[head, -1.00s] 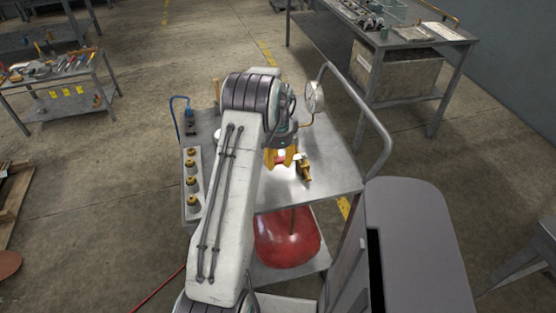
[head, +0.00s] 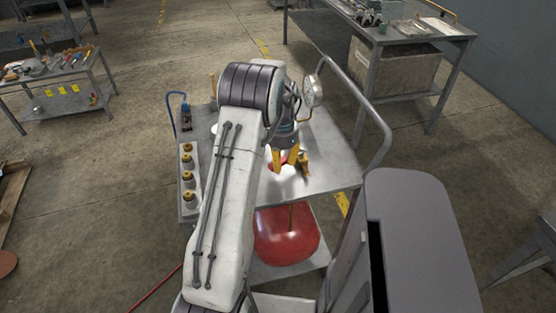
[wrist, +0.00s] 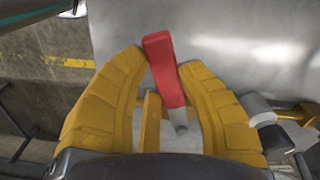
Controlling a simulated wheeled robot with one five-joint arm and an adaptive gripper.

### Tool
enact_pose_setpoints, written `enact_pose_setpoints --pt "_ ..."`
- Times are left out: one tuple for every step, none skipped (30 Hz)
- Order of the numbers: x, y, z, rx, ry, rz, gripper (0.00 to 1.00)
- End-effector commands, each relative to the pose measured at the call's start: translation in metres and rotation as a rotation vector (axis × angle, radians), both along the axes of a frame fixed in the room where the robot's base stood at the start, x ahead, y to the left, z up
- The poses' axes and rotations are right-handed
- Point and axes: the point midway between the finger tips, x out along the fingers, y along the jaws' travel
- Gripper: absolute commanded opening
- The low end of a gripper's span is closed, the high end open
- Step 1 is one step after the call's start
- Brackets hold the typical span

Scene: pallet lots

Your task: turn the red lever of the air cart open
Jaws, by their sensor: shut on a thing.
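The air cart (head: 335,178) stands in front of me with its grey metal top. Its red lever (wrist: 160,60) shows in the wrist view, slanting from upper left down to a grey stem. My gripper (wrist: 163,62) is shut on the lever, one yellow finger on each side near its red end. In the head view my gripper (head: 285,160) is over the cart top, and its fingers hide most of the lever. The brass valve body (head: 305,165) is just right of the fingers. A red tank (head: 287,236) is on the lower shelf.
A round gauge (head: 313,91) stands at the back of the cart, close to my wrist. A bent handle rail (head: 372,115) runs along the right side. A block with several yellow-topped fittings (head: 187,178) is at the left. Workbenches stand behind.

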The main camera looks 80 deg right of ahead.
Motion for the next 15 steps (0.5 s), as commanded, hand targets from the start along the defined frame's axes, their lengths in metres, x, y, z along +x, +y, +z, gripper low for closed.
enact_pose_setpoints --pt "-0.004 0.004 -0.003 0.003 0.0 0.04 0.0" --pt "-0.006 0.005 -0.003 0.003 0.0 0.069 0.0" --pt "-0.008 0.007 -0.003 0.003 0.0 0.108 0.0" --pt "-0.01 0.008 -0.003 0.004 0.0 0.136 0.0" --pt "-0.012 0.01 -0.003 0.004 0.0 0.164 0.0" --pt "-0.015 0.011 -0.003 0.004 0.0 0.201 0.0" --pt "-0.018 0.013 -0.003 0.004 0.0 0.23 0.0" --pt "-0.02 0.014 -0.003 0.004 0.0 0.258 0.0" --pt "-0.022 0.015 -0.003 0.004 -0.001 0.297 0.0" --pt "-0.025 0.016 -0.003 0.004 -0.001 0.325 0.0" --pt "-0.027 0.017 -0.003 0.004 -0.001 0.353 0.0" --pt "-0.03 0.018 -0.003 0.004 -0.001 0.391 0.0" --pt "-0.033 0.019 -0.003 0.004 -0.001 0.419 0.0" --pt "-0.035 0.02 -0.003 0.005 -0.001 0.448 0.0" --pt "-0.038 0.02 -0.003 0.005 -0.001 0.486 0.0"
